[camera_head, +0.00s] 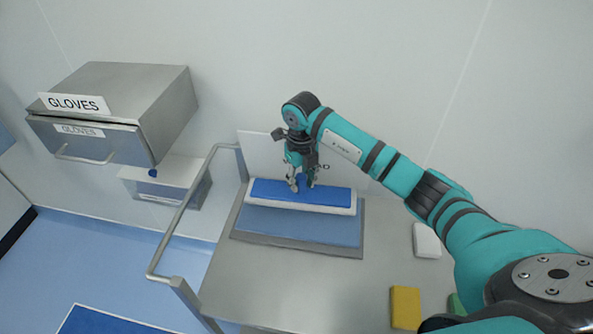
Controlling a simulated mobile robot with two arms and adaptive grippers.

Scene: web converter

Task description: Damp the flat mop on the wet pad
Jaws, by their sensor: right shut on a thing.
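The flat mop (330,197) is a long white piece with a blue top, lying along the back part of the wet pad. The wet pad (290,225) is a blue sheet in a grey tray on the steel cart top. My right gripper (301,187) points down at the middle of the mop and is shut on the mop's small grip, which the fingers mostly hide. The mop's underside is hidden, so I cannot tell whether it presses on the pad or hovers just above it. My left gripper is not in view.
The steel cart top (260,287) is clear in front of the tray. A white block (426,240) and a yellow sponge (405,307) lie to the right. A cart handle (182,215) rises at left, near a GLOVES box (130,105) on the wall.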

